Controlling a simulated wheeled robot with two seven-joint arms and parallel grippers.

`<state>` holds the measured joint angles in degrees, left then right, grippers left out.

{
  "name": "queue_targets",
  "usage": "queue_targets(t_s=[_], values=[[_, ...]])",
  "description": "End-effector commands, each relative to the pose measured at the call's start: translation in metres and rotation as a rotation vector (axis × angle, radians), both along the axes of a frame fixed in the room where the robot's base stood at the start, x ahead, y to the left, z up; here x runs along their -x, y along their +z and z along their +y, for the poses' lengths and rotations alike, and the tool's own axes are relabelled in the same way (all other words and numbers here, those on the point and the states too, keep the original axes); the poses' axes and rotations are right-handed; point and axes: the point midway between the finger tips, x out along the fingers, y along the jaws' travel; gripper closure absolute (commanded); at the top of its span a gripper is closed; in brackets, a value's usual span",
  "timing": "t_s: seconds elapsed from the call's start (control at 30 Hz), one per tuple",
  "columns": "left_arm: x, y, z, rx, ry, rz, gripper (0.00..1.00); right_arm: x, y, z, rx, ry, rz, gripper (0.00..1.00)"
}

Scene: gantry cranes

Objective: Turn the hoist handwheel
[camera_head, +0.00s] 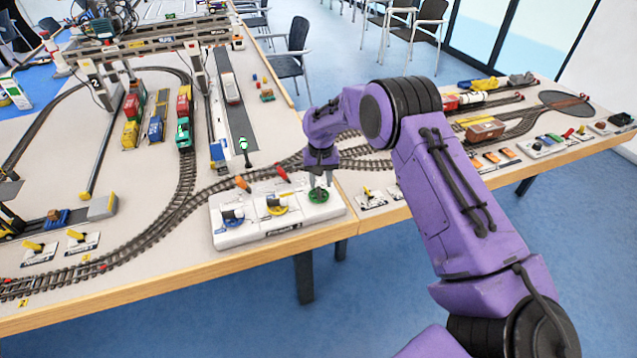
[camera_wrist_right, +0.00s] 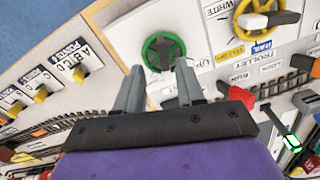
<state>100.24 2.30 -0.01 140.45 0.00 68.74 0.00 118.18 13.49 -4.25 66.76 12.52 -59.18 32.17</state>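The green handwheel (camera_head: 318,196) sits at the right end of a white control panel (camera_head: 262,232) near the table's front edge. I take it to be the hoist wheel. My right gripper (camera_head: 320,180) points down just above it. In the right wrist view the green wheel (camera_wrist_right: 178,45) shows its spokes and dark hub beyond my fingertips. The two fingers of the right gripper (camera_wrist_right: 159,80) are apart with nothing between them. I cannot tell whether a finger touches the rim. My left gripper is not in view.
A yellow handwheel (camera_head: 277,208) and a blue one (camera_head: 232,216) sit left of the green wheel. Red (camera_head: 283,173) and orange (camera_head: 242,183) levers stand behind them. Model tracks and a gantry crane (camera_head: 150,45) fill the table behind and left.

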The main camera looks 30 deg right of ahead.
Motion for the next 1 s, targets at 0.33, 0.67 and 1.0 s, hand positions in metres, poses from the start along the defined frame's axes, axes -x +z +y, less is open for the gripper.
queue_targets(t_s=[0.33,0.67,1.0], values=[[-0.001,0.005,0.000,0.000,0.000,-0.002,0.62,-0.003,-0.029,0.003,0.000,0.005,0.000,0.62],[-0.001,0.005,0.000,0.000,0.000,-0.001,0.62,-0.003,-0.028,0.003,0.000,0.005,0.000,1.00],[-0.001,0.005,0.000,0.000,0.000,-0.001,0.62,-0.003,-0.029,0.003,0.000,0.048,-0.001,1.00]])
